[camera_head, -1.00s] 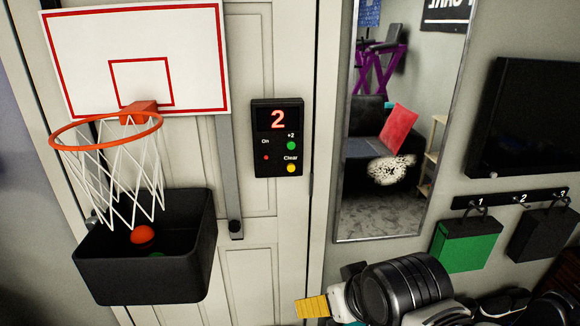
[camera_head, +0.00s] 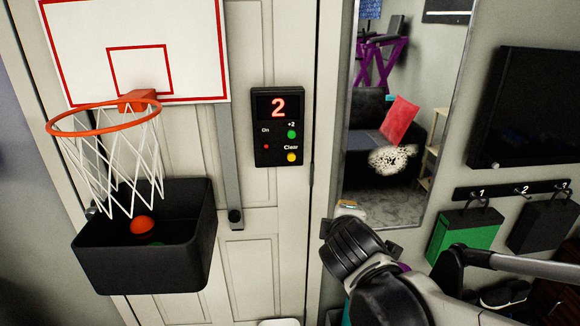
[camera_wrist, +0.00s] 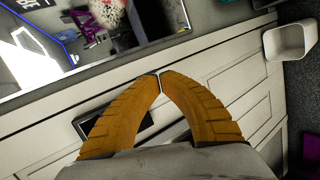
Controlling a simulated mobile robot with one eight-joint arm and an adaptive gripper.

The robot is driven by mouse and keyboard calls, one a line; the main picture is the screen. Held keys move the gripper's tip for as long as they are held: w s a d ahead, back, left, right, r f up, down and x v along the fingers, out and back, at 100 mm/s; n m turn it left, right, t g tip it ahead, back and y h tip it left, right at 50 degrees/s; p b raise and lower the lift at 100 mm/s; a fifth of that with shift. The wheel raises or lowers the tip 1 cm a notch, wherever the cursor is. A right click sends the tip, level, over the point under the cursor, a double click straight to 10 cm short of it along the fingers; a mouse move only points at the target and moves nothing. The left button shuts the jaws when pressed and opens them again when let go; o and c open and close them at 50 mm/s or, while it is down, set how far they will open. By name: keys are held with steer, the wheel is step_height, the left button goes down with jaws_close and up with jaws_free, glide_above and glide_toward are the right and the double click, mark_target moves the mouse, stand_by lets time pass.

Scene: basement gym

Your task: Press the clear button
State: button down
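The clear button (camera_head: 291,157) is a small yellow round button under the word "Clear", low on the black scoreboard panel (camera_head: 265,152) mounted on the white door. The display shows a red 2. A green +2 button (camera_head: 291,134) sits above it and a small red On light is at left. My gripper (camera_wrist: 159,75) has orange ridged fingers with tips together and nothing between them. In the head view it is below and right of the panel, apart from it, mostly hidden behind my wrist. In the wrist view a dark panel (camera_wrist: 85,122), probably the scoreboard, is partly hidden by the left finger.
A basketball hoop (camera_head: 104,117) and black bin (camera_head: 140,262) with balls are left of the panel. A tall mirror (camera_head: 390,170) stands right of the door. Green and black bags (camera_head: 462,232) hang on hooks farther right. The door around the panel is clear.

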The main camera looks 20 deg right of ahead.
mark_target(289, 160)
steer(key=w+a+n+t, duration=0.3)
steer(key=w+n, duration=0.3)
steer(key=n, duration=0.4)
steer(key=w+a+r+n+t+y+b, duration=0.1)
steer(key=w+a+n+t, duration=0.2)
steer(key=w+n, duration=0.3)
steer(key=a+n, duration=0.1)
steer(key=n, duration=0.4)
steer(key=shift+n+y, duration=0.3)
steer(key=shift+a, duration=0.1)
steer(key=w+b, duration=0.1)
steer(key=w, duration=0.3)
steer(key=w+d+b, duration=0.1)
steer(key=w+b, duration=0.1)
steer(key=w, duration=0.2)
steer(key=w+d+b, duration=0.1)
steer(key=w, duration=0.3)
steer(key=shift+w+f, duration=0.15)
steer(key=shift+w+d+b, duration=0.2)
steer(key=shift+w+b, duration=0.15)
steer(key=shift+w, duration=0.45)
